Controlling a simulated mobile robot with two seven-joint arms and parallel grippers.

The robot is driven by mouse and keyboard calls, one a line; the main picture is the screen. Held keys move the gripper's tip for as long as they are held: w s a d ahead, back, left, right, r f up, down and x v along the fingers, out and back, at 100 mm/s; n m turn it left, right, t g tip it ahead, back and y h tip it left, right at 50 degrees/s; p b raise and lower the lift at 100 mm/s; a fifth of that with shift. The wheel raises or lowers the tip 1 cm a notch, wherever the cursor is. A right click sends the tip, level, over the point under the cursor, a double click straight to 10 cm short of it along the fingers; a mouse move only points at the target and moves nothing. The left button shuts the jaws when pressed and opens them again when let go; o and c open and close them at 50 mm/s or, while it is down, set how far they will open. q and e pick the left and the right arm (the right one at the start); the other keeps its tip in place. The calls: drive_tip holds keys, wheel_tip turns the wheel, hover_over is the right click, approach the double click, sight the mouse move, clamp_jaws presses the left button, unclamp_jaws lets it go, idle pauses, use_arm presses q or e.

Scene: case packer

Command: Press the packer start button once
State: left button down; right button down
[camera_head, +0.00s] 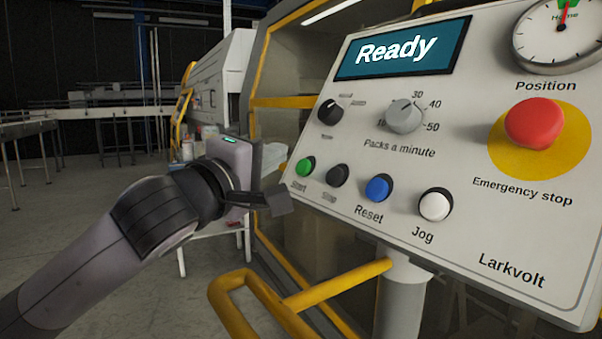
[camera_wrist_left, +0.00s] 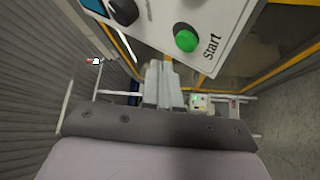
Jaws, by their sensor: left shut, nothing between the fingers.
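The green start button (camera_head: 306,167) is on the lower left of the pale control panel (camera_head: 470,215), above the label "Start". It also shows in the left wrist view (camera_wrist_left: 186,41), near the panel's edge. My left gripper (camera_head: 280,198) is shut and empty. In the head view its fingertips appear just below and left of the start button; I see no contact with it. In the left wrist view the fingers (camera_wrist_left: 165,82) point toward the panel's edge, below the button. The display (camera_head: 402,48) reads "Ready". My right gripper is not in view.
Right of start are the black stop button (camera_head: 337,175), blue reset button (camera_head: 378,188) and white jog button (camera_head: 434,204). The red emergency stop (camera_head: 534,124) sits on a yellow disc at the upper right. A yellow rail (camera_head: 330,286) runs below the panel.

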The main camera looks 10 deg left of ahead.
sight(302, 166)
use_arm(q)
drive_tip(key=shift+w+d+f, duration=0.35)
drive_tip(key=shift+w+d, duration=0.1)
idle(0.8)
idle(0.9)
drive_tip(key=shift+w+d+f, duration=0.2)
drive_tip(key=shift+w+d, duration=0.05)
drive_tip(key=shift+d, duration=0.05)
